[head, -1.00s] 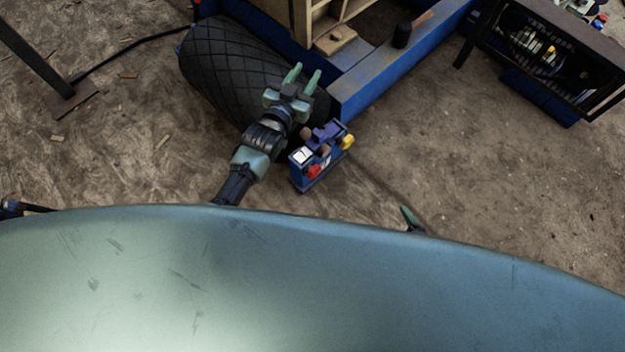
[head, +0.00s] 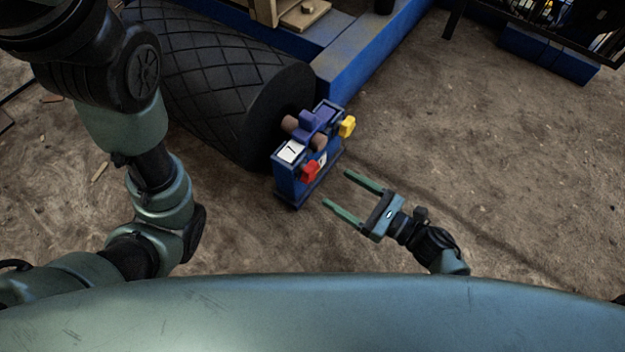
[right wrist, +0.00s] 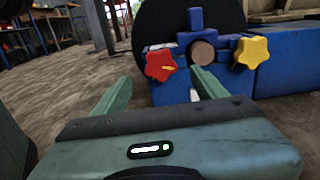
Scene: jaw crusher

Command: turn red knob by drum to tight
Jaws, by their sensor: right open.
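The red knob (head: 309,172) sits on the near side of a blue bearing block (head: 290,188) at the end of the black drum (head: 215,80). In the right wrist view the red knob (right wrist: 161,65) is star-shaped, with a small yellow-orange mark. A yellow knob (head: 347,127) is on the same block, to the right. My right gripper (head: 337,188) is open and empty, its green fingers pointing at the block, apart from the red knob. In the right wrist view its fingers (right wrist: 160,85) show below the red knob. My left arm shows at the left; its gripper is out of view.
A blue frame beam (head: 370,55) runs behind the block to the upper right. A dark stand with a blue base (head: 550,52) is at the top right. Bare dirt floor (head: 480,140) lies open to the right of the block.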

